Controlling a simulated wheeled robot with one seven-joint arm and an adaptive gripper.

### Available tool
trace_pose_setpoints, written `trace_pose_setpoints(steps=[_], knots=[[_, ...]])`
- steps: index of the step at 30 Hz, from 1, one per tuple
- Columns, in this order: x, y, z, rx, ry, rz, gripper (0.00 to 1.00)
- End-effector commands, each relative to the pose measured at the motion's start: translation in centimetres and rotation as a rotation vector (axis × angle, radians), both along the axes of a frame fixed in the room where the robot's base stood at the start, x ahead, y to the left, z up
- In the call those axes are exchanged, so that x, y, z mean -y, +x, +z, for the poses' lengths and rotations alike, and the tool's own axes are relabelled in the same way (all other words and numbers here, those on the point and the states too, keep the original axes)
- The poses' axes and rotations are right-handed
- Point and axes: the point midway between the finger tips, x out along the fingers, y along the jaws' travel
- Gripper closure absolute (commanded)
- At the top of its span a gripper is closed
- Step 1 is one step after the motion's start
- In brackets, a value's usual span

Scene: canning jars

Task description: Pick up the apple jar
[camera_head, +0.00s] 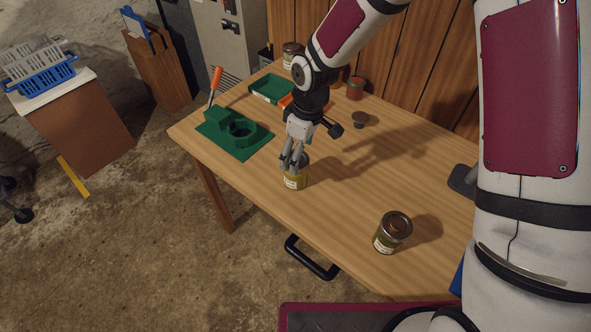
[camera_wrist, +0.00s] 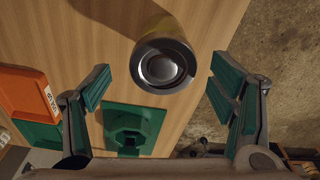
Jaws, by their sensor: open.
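A jar with yellowish contents and a pale label (camera_head: 296,181) stands upright on the table directly below my gripper (camera_head: 290,166). In the wrist view its round metal lid (camera_wrist: 160,68) lies between the two open fingers, above the middle of the picture, with space on both sides. My gripper is open and empty, pointing down. Another lidded jar (camera_head: 291,55) stands at the back. The labels are too small to read, so I cannot tell which holds apple.
A green fixture (camera_head: 245,149) lies left of the near jar and shows in the wrist view (camera_wrist: 150,118). A green tray (camera_head: 265,91), an orange box (camera_wrist: 22,92), a red can (camera_head: 355,89) and a small dark knob-like object (camera_head: 359,120) are behind. The table's middle right is clear.

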Motion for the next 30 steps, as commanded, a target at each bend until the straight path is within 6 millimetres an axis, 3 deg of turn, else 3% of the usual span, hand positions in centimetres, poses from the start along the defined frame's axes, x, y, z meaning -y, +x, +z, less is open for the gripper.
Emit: trace_pose_setpoints(steps=[3, 11, 21, 30], knots=[[-0.2, 0.0, -1.7, -0.002, -0.001, 0.001, 0.23], [-0.5, 0.1, -3.4, -0.001, 0.000, 0.000, 0.23], [-1.2, 0.2, -7.5, 0.000, -0.001, 0.000, 0.23], [-1.3, 0.2, -7.8, 0.001, 0.000, -0.001, 0.23]])
